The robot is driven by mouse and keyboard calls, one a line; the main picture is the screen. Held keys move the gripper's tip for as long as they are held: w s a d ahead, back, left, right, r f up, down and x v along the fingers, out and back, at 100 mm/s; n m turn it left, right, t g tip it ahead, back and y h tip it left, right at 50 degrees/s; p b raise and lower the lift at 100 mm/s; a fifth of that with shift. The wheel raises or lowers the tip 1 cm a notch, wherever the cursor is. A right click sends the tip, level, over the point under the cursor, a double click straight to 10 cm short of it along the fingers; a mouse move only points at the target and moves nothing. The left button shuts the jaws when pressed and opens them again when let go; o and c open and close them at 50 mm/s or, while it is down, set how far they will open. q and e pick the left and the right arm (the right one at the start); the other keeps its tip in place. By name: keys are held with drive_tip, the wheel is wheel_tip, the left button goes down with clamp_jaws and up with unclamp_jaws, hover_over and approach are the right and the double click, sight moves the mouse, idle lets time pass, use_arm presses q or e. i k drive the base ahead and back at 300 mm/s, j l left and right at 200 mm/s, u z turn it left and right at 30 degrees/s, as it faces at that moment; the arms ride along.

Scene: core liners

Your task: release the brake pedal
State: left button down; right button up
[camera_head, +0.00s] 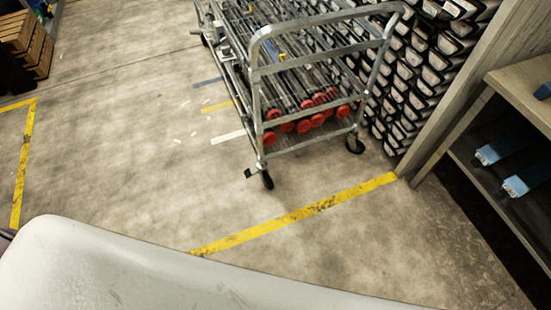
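A metal trolley (330,56) stands on the concrete floor at upper centre, its handle end facing me. A small dark pedal (250,173) juts out to the left beside its near-left caster (267,180). The pedal is small in the picture, and I cannot tell whether it is pressed down or raised. The near-right caster (355,144) shows no clear pedal. Neither of my grippers is in view.
Long tubes with red end caps (305,126) lie on the trolley. A rack of core liners (425,75) stands close on its right. A shelf unit (520,85) is at far right, wooden crates (38,55) at upper left. Floor left of the trolley is open; a yellow line (300,214) crosses in front.

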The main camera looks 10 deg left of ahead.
sight(249, 172)
drive_tip(key=i+l, duration=0.35)
drive_tip(key=l, duration=0.15)
drive_tip(key=i+l+u, duration=0.1)
drive_tip(key=i+l, duration=0.25)
drive_tip(key=l, duration=0.15)
